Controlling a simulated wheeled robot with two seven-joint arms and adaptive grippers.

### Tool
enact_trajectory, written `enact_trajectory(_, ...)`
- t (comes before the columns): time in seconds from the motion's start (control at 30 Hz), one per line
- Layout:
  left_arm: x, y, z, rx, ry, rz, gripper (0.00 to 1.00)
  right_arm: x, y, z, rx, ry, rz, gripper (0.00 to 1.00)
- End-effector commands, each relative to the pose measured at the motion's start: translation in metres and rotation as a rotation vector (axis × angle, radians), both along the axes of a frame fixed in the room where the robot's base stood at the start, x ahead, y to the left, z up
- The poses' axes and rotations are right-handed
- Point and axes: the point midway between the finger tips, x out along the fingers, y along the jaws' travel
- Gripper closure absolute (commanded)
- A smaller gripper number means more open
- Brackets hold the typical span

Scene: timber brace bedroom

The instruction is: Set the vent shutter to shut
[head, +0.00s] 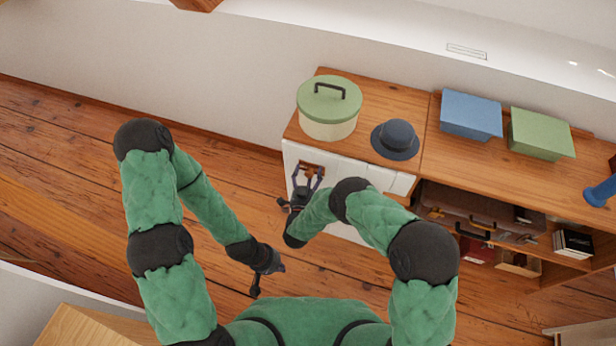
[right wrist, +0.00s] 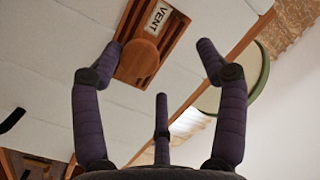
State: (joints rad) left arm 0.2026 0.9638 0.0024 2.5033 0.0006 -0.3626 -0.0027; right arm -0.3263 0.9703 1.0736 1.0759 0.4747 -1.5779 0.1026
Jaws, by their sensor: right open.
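The vent shutter (right wrist: 138,57) is a wooden fitting with a rounded brown piece in a darker frame, beside a white "VENT" label (right wrist: 158,18). It is on the white cabinet front, and shows small in the head view (head: 314,169). I cannot tell its setting. My right gripper (right wrist: 160,50) is open and empty. Its fingers spread on both sides of the vent in the wrist view, apart from the rounded piece as far as I see. In the head view the right gripper (head: 308,176) is at the cabinet front. My left gripper (head: 264,278) hangs low over the floor; its jaws are unclear.
On the cabinet top (head: 425,155) stand a green-lidded round box (head: 328,120), a dark blue hat (head: 396,140), a blue box (head: 471,114) and a green box (head: 541,133). Open shelves at right hold a brown case (head: 465,205). The floor at left is clear.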

Motion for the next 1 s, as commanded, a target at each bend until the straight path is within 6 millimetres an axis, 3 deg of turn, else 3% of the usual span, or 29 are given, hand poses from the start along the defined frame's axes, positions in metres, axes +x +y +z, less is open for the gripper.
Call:
enact_trajectory(0.03, 0.0, 0.0, 0.001, 0.0, 0.0, 0.0, 1.0, 0.006, 0.004, 0.023, 0.004, -0.037, 0.003, 0.45)
enact_trajectory(0.07, 0.0, 0.0, 0.001, 0.0, 0.0, 0.0, 1.0, 0.006, 0.004, 0.029, 0.004, -0.04, 0.003, 0.45)
enact_trajectory(0.2, 0.0, 0.0, 0.001, 0.0, 0.0, 0.0, 1.0, 0.008, 0.006, 0.053, 0.005, -0.047, 0.007, 0.26)
enact_trajectory(0.3, 0.0, 0.0, 0.002, 0.0, 0.0, 0.0, 1.0, 0.009, 0.006, 0.067, 0.007, -0.051, 0.005, 0.27)
enact_trajectory(0.33, 0.0, 0.0, 0.002, 0.0, 0.0, 0.0, 1.0, 0.009, 0.005, 0.07, 0.007, -0.05, 0.005, 0.29)
enact_trajectory(0.37, 0.0, 0.0, 0.002, 0.0, 0.0, 0.0, 1.0, 0.009, 0.005, 0.073, 0.007, -0.049, 0.004, 0.39)
enact_trajectory(0.4, 0.0, 0.0, 0.001, 0.0, 0.0, 0.0, 1.0, 0.009, 0.005, 0.074, 0.006, -0.046, 0.003, 0.45)
enact_trajectory(1.0, 0.0, 0.0, 0.001, 0.0, 0.0, 0.0, 1.0, 0.005, 0.003, 0.075, 0.002, -0.027, 0.003, 0.45)
